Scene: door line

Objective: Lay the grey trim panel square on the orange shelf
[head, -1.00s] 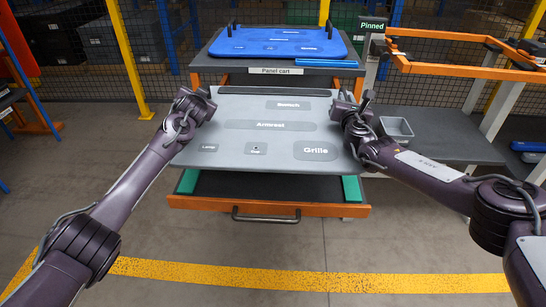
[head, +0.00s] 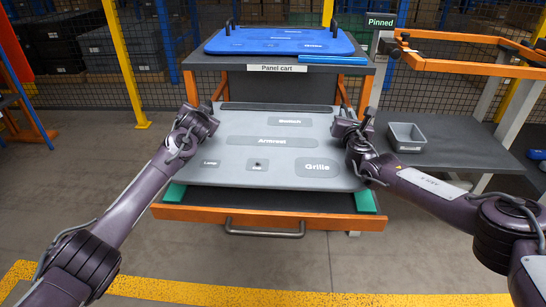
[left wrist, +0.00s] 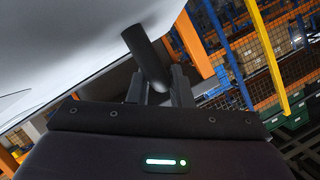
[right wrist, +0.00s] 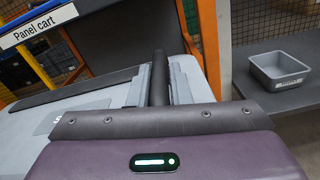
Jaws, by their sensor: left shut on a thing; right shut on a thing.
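The grey trim panel (head: 235,152) is level in the head view, with labelled patches on top and a dark strip along its far edge. It lies over the orange shelf (head: 190,214), whose front edge, handle and green side strips (head: 366,201) show below it. I cannot tell whether it touches the shelf. The wrist views show the panel from beneath at left (left wrist: 70,35) and from above at right (right wrist: 25,130).
The panel cart's upper deck (head: 205,75) holds a blue panel (head: 270,41) behind the grey one. A grey bin (head: 405,137) stands on a dark side bench (head: 450,155) at right. An orange frame (head: 450,67) is above the bench. The floor in front is clear.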

